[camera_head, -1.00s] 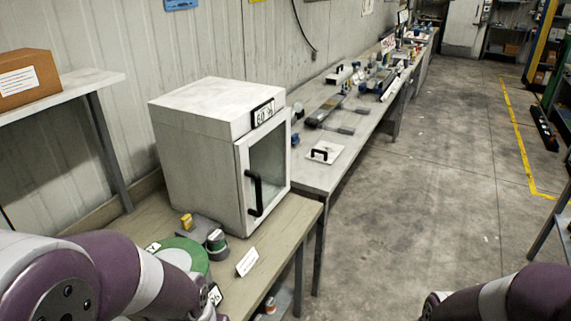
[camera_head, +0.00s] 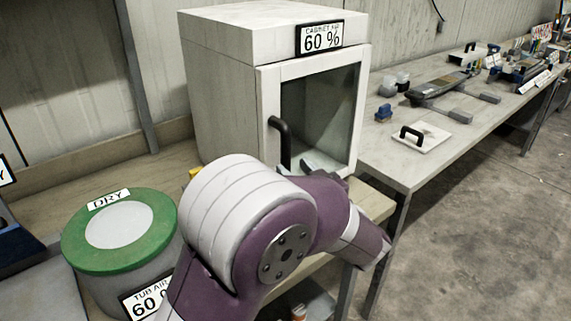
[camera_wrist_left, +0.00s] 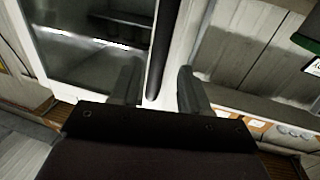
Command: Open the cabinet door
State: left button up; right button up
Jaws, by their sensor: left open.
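The white cabinet (camera_head: 222,90) stands on the bench, with a glass-windowed door (camera_head: 268,100) that looks shut. A black bar handle (camera_head: 280,145) runs upright on the door's left side. My left arm reaches in front of the cabinet, and its gripper (camera_head: 323,166) is partly hidden behind my own arm. In the left wrist view my left gripper (camera_wrist_left: 158,68) is open, and the handle (camera_wrist_left: 163,45) lies between or just beyond its fingers; contact cannot be told. My right gripper is out of view.
A green-lidded tub (camera_head: 150,225) labelled DRY stands left of my arm. A grey bench (camera_head: 385,170) to the right carries a white plate with a black handle (camera_head: 420,138) and several tools. Open floor (camera_head: 480,240) lies at the right.

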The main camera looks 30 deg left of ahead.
aim_at(288, 162)
pick_arm(q)
jog(key=x, duration=0.5)
jog(key=shift+w, duration=0.15)
grip_shut()
